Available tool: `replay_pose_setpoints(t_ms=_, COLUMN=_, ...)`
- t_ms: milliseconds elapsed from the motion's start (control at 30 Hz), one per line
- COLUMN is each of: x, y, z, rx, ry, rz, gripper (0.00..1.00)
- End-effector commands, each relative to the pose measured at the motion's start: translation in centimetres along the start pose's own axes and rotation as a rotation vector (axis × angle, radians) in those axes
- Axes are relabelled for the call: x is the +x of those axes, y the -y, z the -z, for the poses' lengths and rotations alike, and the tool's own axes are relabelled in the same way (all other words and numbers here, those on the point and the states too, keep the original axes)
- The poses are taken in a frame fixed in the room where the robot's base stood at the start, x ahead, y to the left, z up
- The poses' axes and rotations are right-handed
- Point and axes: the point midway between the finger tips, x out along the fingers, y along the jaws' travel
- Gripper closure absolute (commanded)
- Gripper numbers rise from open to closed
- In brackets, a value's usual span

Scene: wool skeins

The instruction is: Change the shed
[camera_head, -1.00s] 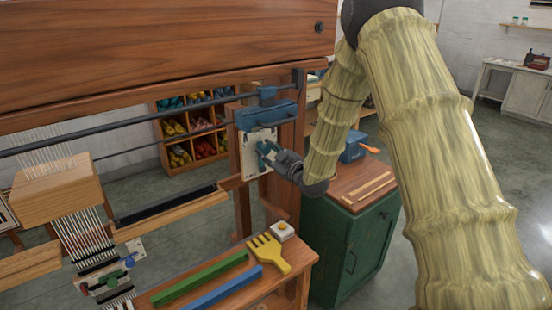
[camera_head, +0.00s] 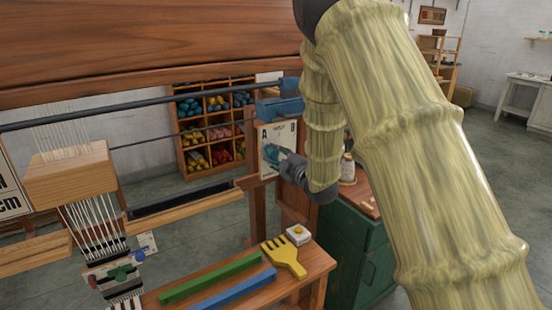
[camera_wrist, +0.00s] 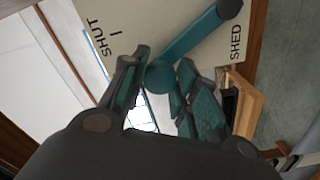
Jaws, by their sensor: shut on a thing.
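A shed lever (camera_wrist: 195,38) with a teal arm and round knob is mounted on a pale label plate (camera_head: 279,139) on the loom's right post. The plate also fills the top of the wrist view (camera_wrist: 120,18), where "SHED", "SHUT" and a "1" or bar mark are readable. In the head view it bears the letters A and B. My gripper (camera_wrist: 162,72) is shut around the knob, one finger on each side. In the head view my gripper (camera_head: 274,156) covers much of the plate's lower part, so the lever's angle is hidden there.
The loom's wooden top beam (camera_head: 150,45) crosses the upper left. A bench (camera_head: 322,258) holds a yellow comb (camera_head: 284,258), green bar (camera_head: 210,277) and blue bar (camera_head: 234,290). A green cabinet (camera_head: 350,250) stands close behind my arm. White warp threads (camera_head: 85,222) hang at left.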

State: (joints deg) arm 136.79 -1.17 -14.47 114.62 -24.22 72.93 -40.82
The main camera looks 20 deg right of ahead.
Motion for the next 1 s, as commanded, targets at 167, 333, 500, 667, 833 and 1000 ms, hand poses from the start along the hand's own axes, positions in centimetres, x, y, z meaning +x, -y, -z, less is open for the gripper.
replay_pose_setpoints(t_ms=167, x=-0.1, y=0.1, z=-0.3, rx=-0.001, ry=0.006, rz=0.001, gripper=1.0)
replay_pose_setpoints(t_ms=333, x=-0.1, y=0.1, z=-0.3, rx=0.0, ry=0.006, rz=0.001, gripper=0.65)
replay_pose_setpoints(t_ms=500, x=0.0, y=0.1, z=-0.1, rx=0.0, ry=0.003, rz=0.002, gripper=0.48)
replay_pose_setpoints(t_ms=667, x=0.1, y=0.1, z=0.0, rx=0.0, ry=0.0, rz=0.002, gripper=0.48)
replay_pose_setpoints(t_ms=833, x=-0.3, y=0.1, z=0.0, rx=0.0, ry=0.0, rz=0.002, gripper=0.48)
replay_pose_setpoints(t_ms=1000, x=-2.3, y=0.1, z=0.0, rx=0.0, ry=0.001, rz=0.002, gripper=0.48)
